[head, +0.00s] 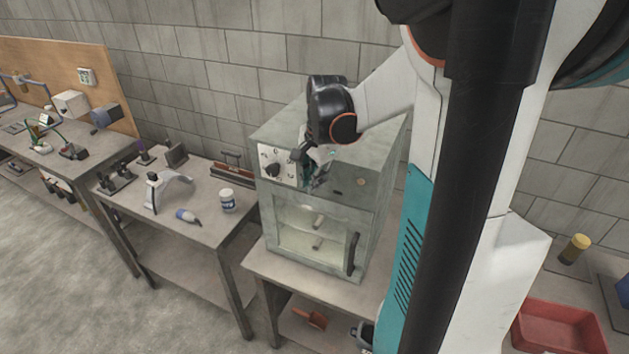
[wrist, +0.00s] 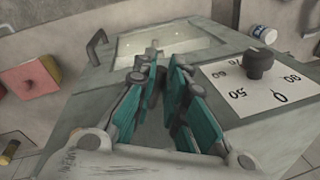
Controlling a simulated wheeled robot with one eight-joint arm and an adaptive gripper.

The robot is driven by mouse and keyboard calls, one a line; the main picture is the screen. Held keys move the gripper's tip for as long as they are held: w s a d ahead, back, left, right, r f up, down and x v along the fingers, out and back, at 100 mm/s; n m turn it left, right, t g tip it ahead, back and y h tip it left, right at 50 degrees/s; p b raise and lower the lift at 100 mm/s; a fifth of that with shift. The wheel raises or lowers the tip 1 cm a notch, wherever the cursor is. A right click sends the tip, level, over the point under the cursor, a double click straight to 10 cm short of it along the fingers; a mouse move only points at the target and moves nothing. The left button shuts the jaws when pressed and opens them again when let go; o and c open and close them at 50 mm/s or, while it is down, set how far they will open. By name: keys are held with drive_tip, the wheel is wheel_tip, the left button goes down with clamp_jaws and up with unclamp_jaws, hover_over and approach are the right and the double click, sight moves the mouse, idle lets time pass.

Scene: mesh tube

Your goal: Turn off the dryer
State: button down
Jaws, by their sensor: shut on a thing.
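The dryer (head: 378,190) is a grey-green metal cabinet with a glass window in its door, standing on a table in the head view. A white dial panel with a black knob (wrist: 258,62) is on its front; the knob also shows in the head view (head: 272,170). My gripper (head: 317,183) is at the upper front of the dryer, right of the dial. In the wrist view its teal fingers (wrist: 153,68) converge on a small grey part, which they mostly hide. I cannot make out whether that part is a switch. The knob stands apart from the fingers.
The door handle (head: 352,254) sticks out at the door's right side. A table to the left holds a white jar (head: 227,200), a small bottle (head: 187,216) and tools. A red bin (head: 558,328) stands at lower right. Open floor lies at lower left.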

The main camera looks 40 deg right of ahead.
idle(0.4)
drive_tip(key=c, duration=1.6)
unclamp_jaws()
drive_tip(key=shift+c, duration=0.2)
wheel_tip(320, 180, up, 8)
drive_tip(key=s, duration=0.1)
drive_tip(key=shift+s+f, duration=0.15)
drive_tip(key=shift+f, duration=0.1)
